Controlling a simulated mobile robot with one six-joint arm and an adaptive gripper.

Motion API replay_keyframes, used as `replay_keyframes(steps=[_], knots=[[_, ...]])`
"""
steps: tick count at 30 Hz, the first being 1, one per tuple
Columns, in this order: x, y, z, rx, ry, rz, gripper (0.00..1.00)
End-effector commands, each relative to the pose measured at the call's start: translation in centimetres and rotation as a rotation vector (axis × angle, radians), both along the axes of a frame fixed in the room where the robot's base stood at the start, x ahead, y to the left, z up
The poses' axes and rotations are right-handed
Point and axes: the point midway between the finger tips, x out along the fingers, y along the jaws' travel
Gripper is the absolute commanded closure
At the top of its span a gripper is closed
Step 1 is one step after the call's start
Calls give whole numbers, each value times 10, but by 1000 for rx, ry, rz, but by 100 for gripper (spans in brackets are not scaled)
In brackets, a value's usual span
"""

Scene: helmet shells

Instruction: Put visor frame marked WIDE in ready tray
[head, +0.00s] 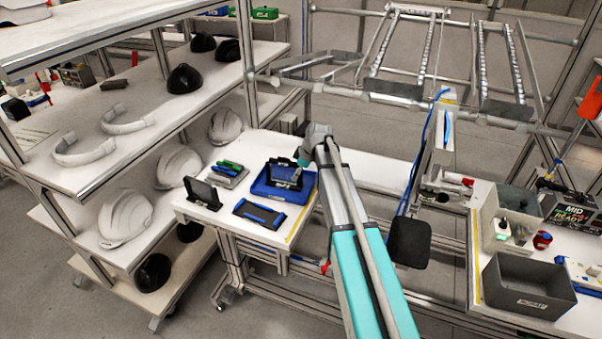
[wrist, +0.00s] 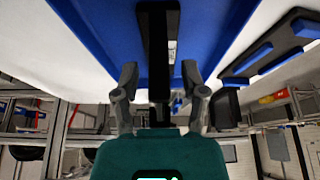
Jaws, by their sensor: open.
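My gripper (head: 305,157) is over the back right of the blue tray (head: 264,190) on the centre table. In the wrist view my gripper (wrist: 162,84) is open, with a finger on each side of a dark upright bar (wrist: 157,45). The bar lies before the blue tray wall (wrist: 95,35); I cannot tell whether the fingers touch it. A dark framed piece (head: 285,173) stands in the blue tray. White curved bands (head: 85,150) lie on the left shelf. I can read no WIDE mark, and cannot tell which piece is the visor frame or which tray is ready.
A black-and-blue flat piece (head: 259,213) and a dark standing panel (head: 204,193) are on the same table. A labelled grey bin (head: 527,285) stands at right, near a box reading MID and READY (head: 572,213).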

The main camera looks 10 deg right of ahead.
Motion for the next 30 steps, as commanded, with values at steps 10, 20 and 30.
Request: replay_keyframes(steps=[10,20,30], knots=[[0,0,5,0,0,0,45],[-5,-7,26,0,0,0,45],[-11,-17,56,0,0,0,45]])
